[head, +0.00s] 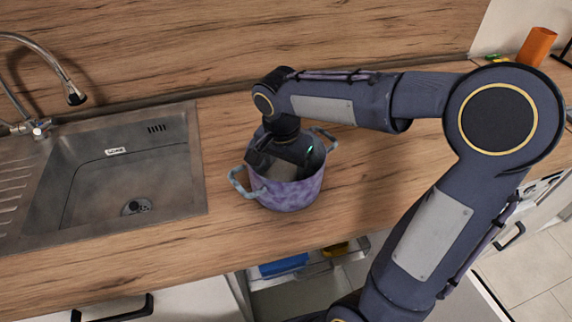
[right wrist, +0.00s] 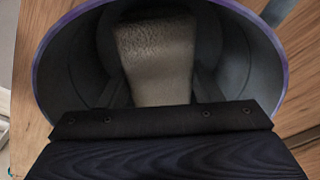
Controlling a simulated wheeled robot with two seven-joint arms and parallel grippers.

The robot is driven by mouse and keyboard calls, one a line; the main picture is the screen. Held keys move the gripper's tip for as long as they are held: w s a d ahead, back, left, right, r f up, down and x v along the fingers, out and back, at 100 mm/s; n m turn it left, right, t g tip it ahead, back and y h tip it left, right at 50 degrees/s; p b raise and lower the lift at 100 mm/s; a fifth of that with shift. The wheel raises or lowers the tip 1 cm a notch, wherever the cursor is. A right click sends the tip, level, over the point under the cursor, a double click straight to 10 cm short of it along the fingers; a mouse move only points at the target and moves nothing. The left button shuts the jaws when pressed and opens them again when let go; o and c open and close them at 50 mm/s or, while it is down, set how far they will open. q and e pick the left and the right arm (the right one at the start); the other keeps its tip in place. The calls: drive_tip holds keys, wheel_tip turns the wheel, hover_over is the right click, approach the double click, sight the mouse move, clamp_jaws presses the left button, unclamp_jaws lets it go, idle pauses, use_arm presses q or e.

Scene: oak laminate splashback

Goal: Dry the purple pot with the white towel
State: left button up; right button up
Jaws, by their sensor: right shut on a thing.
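The purple pot (head: 290,194) stands upright on the wooden counter, right of the sink, with its pale blue handles out to the sides. Its rim and dark inner wall also fill much of the right wrist view (right wrist: 66,72). My right gripper (head: 280,166) reaches down into the pot from above. It is shut on the white towel (right wrist: 157,60), which looks beige in the shade inside the pot. The fingertips are mostly hidden, and I cannot tell whether the towel touches the pot wall. My left gripper is not in view.
A steel sink (head: 125,180) with a tap (head: 60,75) lies to the left. An open drawer (head: 318,262) below the counter's front edge holds a blue thing (head: 284,265). An orange object (head: 536,46) stands at the back right. The counter in front of the pot is clear.

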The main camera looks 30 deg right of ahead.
drive_tip(key=shift+f+b, duration=0.75)
drive_tip(key=shift+f, duration=0.2)
drive_tip(key=shift+w+a, duration=0.35)
drive_tip(key=shift+w, duration=0.2)
drive_tip(key=shift+s+d, duration=0.35)
drive_tip(key=shift+s, duration=0.25)
drive_tip(key=shift+s+d, duration=0.35)
drive_tip(key=shift+s, duration=0.2)
drive_tip(key=shift+w+a, duration=0.1)
drive_tip(key=shift+w, duration=0.05)
